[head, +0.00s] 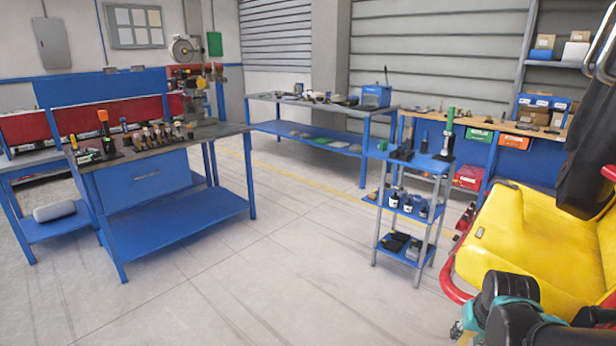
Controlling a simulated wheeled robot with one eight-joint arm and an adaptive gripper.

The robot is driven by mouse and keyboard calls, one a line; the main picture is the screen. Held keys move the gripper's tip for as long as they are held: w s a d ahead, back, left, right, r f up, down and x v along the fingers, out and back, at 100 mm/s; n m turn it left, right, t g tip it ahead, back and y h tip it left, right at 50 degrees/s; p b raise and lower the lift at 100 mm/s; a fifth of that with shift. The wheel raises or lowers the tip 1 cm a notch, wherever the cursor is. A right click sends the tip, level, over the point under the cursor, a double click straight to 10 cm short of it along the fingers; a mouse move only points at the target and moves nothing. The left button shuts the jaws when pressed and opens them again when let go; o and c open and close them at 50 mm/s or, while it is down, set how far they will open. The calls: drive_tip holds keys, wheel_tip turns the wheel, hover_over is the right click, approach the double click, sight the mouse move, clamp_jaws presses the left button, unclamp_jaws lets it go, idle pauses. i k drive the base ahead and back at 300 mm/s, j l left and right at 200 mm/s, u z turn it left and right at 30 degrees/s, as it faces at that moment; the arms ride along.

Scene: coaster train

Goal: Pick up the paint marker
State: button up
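I cannot make out a paint marker for sure; objects are small at this distance. A tall green-and-black upright item (448,128) stands on the top shelf of a narrow blue cart (408,170) right of centre. An upright item with an orange top (103,117) stands on the left workbench (165,144), among several small dark tools. Black and teal parts of my arm show at the bottom right. My gripper's fingers do not show.
A blue table (300,122) with parts stands at the back. A wooden-topped bench (500,128) with bins is behind the cart. A yellow coaster seat (530,240) with a red rail fills the right side. Open concrete floor (290,250) lies between the left workbench and the cart.

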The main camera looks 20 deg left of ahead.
sight(72, 137)
drive_tip(key=i+j+u, duration=0.15)
drive_tip(key=j+u, duration=0.3)
drive_tip(key=i+j+u, duration=0.25)
drive_tip(key=u, duration=0.15)
drive_tip(key=i+j+u, duration=0.25)
drive_tip(key=u, duration=0.2)
drive_tip(key=i+j+u, duration=0.2)
drive_tip(key=u, duration=0.2)
drive_tip(key=i+u, duration=0.4)
drive_tip(key=i, duration=1.2)
drive_tip(key=i+l+u, duration=0.1)
drive_tip(key=i, duration=1.4)
